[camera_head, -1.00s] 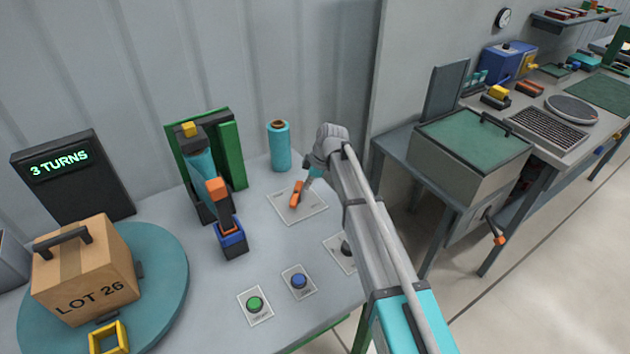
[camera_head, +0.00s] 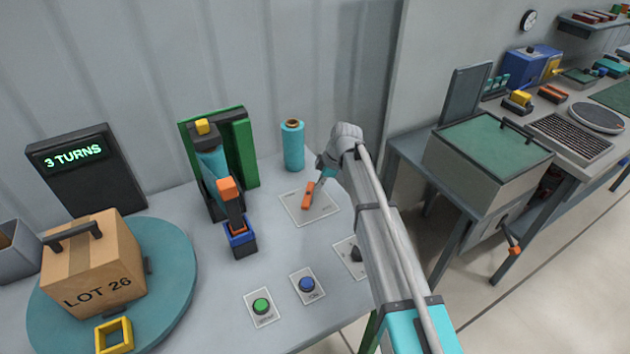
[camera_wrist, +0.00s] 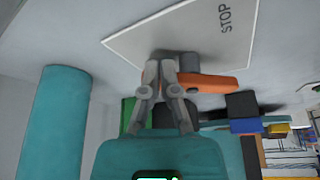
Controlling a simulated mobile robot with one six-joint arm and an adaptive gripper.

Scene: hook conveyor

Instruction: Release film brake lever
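An orange lever (camera_head: 308,195) stands on a pale plate (camera_head: 322,213) on the bench. In the wrist view the orange lever (camera_wrist: 205,83) lies sideways from a grey pivot (camera_wrist: 190,64), and the plate (camera_wrist: 185,35) reads STOP. My gripper (camera_head: 322,177) is just behind and right of the lever in the head view. In the wrist view my gripper (camera_wrist: 160,66) has its fingers almost together at the lever's left end, with nothing seen between them. Whether they touch the lever I cannot tell.
A green-backed stand holds a teal film roll (camera_head: 212,165); another teal roll (camera_head: 292,147) stands behind the lever. A blue button (camera_head: 307,284), a green button (camera_head: 261,306) and a dark knob (camera_head: 357,254) sit in front. A LOT 26 box (camera_head: 95,268) rests on a turntable (camera_head: 178,290).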

